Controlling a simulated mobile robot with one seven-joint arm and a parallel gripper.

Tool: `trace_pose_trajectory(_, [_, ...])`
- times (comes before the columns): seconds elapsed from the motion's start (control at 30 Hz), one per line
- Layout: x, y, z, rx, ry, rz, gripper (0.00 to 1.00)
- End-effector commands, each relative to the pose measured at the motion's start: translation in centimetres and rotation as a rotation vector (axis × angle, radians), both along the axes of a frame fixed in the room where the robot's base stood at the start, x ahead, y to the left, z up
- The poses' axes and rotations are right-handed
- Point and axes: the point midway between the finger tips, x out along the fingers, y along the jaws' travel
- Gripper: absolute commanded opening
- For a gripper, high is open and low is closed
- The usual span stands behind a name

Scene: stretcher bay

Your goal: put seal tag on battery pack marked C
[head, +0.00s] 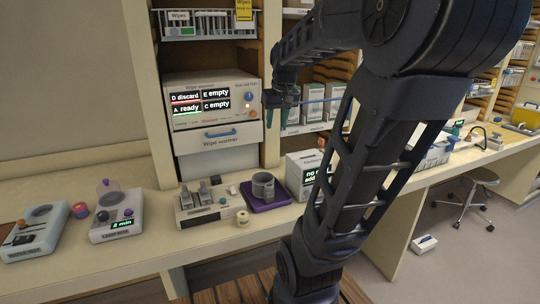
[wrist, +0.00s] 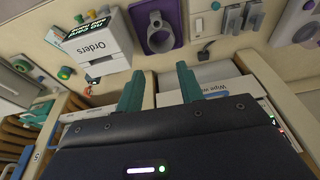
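My gripper (head: 270,98) is raised in front of the cabinet, right of the wipe warmer. In the wrist view its two teal fingers (wrist: 158,88) stand wide apart with nothing between them. A pale block with dark upright pieces (head: 205,203) sits on the counter below the warmer; I cannot tell whether these are battery packs. The status screen (head: 201,102) reads D discard, E empty, A ready, C empty. I cannot make out a seal tag or a pack lettered C in either view.
The wipe warmer (head: 210,139) stands behind the counter. Devices with knobs (head: 117,217) stand at left. My arm hides part of the right counter. A stool (head: 480,178) stands right.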

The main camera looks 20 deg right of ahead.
Motion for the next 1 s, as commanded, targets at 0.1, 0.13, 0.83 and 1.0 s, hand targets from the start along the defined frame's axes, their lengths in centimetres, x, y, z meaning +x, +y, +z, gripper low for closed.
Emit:
trace_pose_trajectory(0.1, [-3.3, 2.4, -0.8, -0.006, -0.036, 0.007, 0.37])
trace_pose_trajectory(0.13, [-4.1, 3.0, -1.1, -0.007, -0.045, 0.006, 0.37])
trace_pose_trajectory(0.83, [-12.5, 7.7, -5.5, -0.031, -0.144, 0.002, 0.37])
trace_pose_trajectory(1.0, [-12.5, 7.7, -5.5, -0.031, -0.143, 0.002, 0.37])
